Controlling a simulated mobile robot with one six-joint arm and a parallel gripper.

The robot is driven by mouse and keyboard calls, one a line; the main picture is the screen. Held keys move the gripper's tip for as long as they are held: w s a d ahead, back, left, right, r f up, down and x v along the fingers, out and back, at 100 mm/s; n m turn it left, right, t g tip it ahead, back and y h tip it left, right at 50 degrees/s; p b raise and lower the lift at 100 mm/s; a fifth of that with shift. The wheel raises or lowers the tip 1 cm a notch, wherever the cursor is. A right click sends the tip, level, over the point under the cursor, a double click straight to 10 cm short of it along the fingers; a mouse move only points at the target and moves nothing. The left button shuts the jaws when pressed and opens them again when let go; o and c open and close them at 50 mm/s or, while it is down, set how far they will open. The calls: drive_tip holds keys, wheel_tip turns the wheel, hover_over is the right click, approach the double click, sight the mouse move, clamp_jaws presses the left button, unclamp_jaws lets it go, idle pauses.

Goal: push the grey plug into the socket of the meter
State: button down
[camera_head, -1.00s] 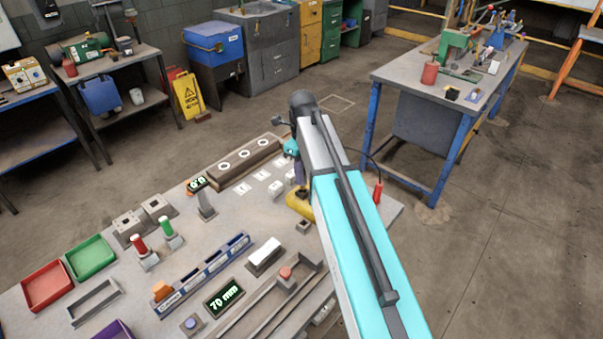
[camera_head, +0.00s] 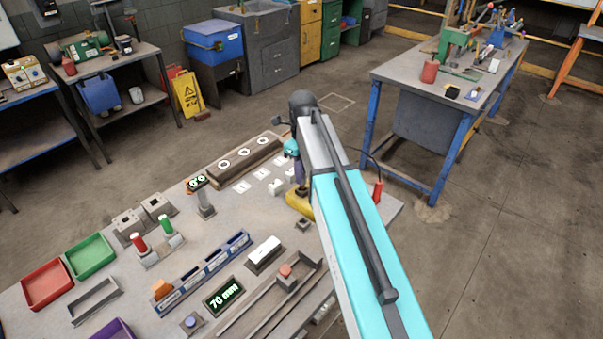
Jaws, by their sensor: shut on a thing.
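A yellow body (camera_head: 299,203), which looks like the meter, lies on the bench partly behind my arm. My gripper (camera_head: 300,189) points down just above it, small and dark at the end of the purple and teal wrist. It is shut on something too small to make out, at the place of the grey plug. The plug and the meter's socket cannot be told apart from the jaws here. Whether the plug touches the socket is not visible. My arm covers the meter's right side.
A dark cable arcs to a red probe (camera_head: 378,191) right of my arm. A brown block with three white rings (camera_head: 242,155) stands behind left. A small display on a post (camera_head: 203,196), white cards (camera_head: 260,173) and a small grey block (camera_head: 303,224) are near. The bench's front left is crowded.

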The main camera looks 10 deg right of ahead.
drive_tip(key=shift+f+b, duration=0.4)
drive_tip(key=shift+f, duration=0.9)
idle(0.9)
drive_tip(key=c, duration=1.5)
unclamp_jaws()
drive_tip(key=shift+r, duration=0.15)
drive_tip(key=shift+w+r+b, duration=0.1)
drive_tip(key=shift+r+b, duration=0.2)
drive_tip(key=shift+r, duration=0.45)
drive_tip(key=shift+r+b, duration=1.5)
drive_tip(key=shift+r, duration=4.5)
